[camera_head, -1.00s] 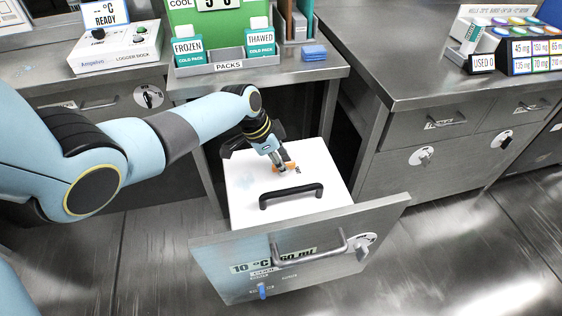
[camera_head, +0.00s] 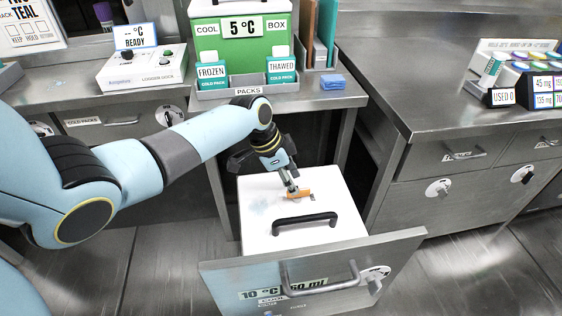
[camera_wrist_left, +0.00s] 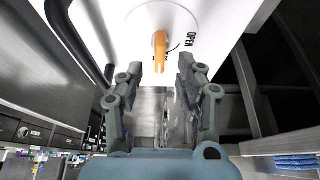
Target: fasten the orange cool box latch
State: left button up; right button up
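The orange latch (camera_head: 299,195) is on the white lid (camera_head: 262,215) of a box in the pulled-out drawer. It shows in the left wrist view (camera_wrist_left: 160,48) as a short bar on a round plate, with the word OPEN to its right. My left gripper (camera_head: 291,188) is low over the lid, beside the latch. In the left wrist view its two fingers (camera_wrist_left: 174,66) stand apart with nothing held between them. The latch lies at or just beyond the left-hand fingertip; I cannot tell whether they touch. My right gripper is not in view.
A black handle (camera_head: 305,221) rises from the lid near the latch. The drawer front (camera_head: 235,280) stands in front of the box. A green cool box (camera_head: 243,45) and cold packs (camera_head: 212,75) are on the bench above. A second bench (camera_head: 420,90) is at the right.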

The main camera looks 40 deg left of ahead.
pick_arm(q)
jog(key=v, duration=0.8)
